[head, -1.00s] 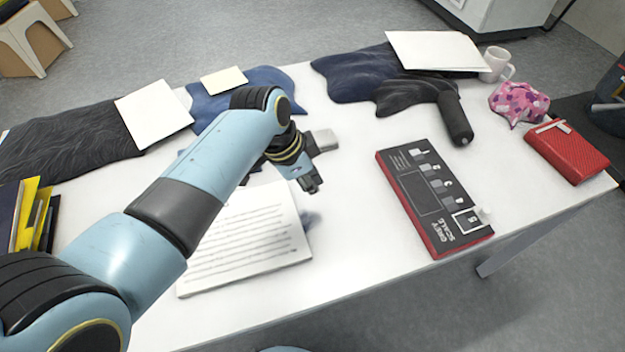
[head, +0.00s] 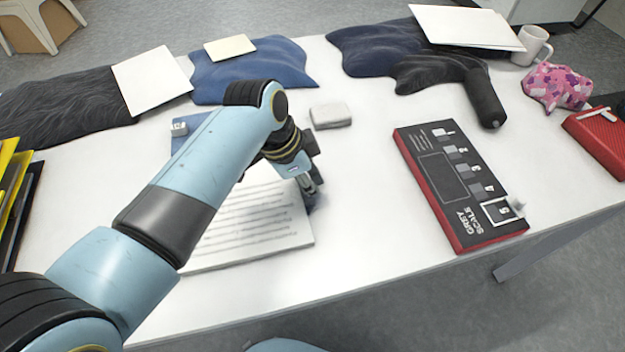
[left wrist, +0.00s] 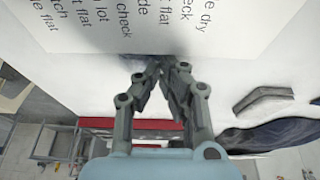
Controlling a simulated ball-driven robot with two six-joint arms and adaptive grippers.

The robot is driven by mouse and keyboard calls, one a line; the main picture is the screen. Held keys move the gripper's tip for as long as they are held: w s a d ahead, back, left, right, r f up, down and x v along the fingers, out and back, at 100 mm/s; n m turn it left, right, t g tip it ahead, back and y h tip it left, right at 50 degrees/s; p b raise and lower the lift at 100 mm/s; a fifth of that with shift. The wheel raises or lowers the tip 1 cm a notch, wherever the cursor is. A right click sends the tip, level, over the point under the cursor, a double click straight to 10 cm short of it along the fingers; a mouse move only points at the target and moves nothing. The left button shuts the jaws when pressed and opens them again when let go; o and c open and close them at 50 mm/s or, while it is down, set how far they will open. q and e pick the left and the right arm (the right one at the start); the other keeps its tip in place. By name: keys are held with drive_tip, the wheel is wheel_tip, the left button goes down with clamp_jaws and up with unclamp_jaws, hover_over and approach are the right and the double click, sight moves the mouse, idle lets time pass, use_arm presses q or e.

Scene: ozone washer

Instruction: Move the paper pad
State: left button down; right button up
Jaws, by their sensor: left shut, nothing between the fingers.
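A white pad with printed lines of text (head: 255,225), which I take for the paper pad, lies flat on the white table, partly hidden behind my left arm. Its text also shows at the top of the left wrist view (left wrist: 180,25). My left gripper (head: 313,192) is at the pad's right edge in the head view, fingers pointing down. In the left wrist view its fingertips (left wrist: 162,66) are together and empty, close to the pad's edge. I cannot tell whether they touch it. My right gripper is not in view.
A small whitish block (head: 331,115) lies behind the gripper. A red-edged grey scale board (head: 460,185) lies to the right, with clear table between it and the pad. Dark cloths (head: 70,105), a blue cloth (head: 255,75) and a mug (head: 532,45) are farther back.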

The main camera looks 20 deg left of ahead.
sight(268, 197)
use_arm(q)
drive_tip(key=shift+d, duration=0.1)
drive_tip(key=shift+s+a, duration=0.1)
drive_tip(key=shift+a, duration=0.1)
drive_tip(key=s+a+p, duration=0.1)
drive_tip(key=a+p, duration=0.1)
drive_tip(key=s+a+p, duration=0.3)
drive_tip(key=a+p, duration=0.1)
drive_tip(key=a, duration=0.1)
drive_tip(key=shift+s+r, duration=0.3)
drive_tip(key=shift+s, duration=0.1)
drive_tip(key=s+a, duration=0.2)
drive_tip(key=a, duration=0.1)
drive_tip(key=s+a+p, duration=0.1)
drive_tip(key=s+a, duration=0.1)
drive_tip(key=a, duration=0.1)
drive_tip(key=s+a+p, duration=0.1)
drive_tip(key=s+a, duration=0.1)
drive_tip(key=a, duration=0.2)
drive_tip(key=shift+s+f, duration=0.3)
drive_tip(key=shift+s, duration=0.1)
drive_tip(key=shift+s+a, duration=0.1)
drive_tip(key=shift+a, duration=0.15)
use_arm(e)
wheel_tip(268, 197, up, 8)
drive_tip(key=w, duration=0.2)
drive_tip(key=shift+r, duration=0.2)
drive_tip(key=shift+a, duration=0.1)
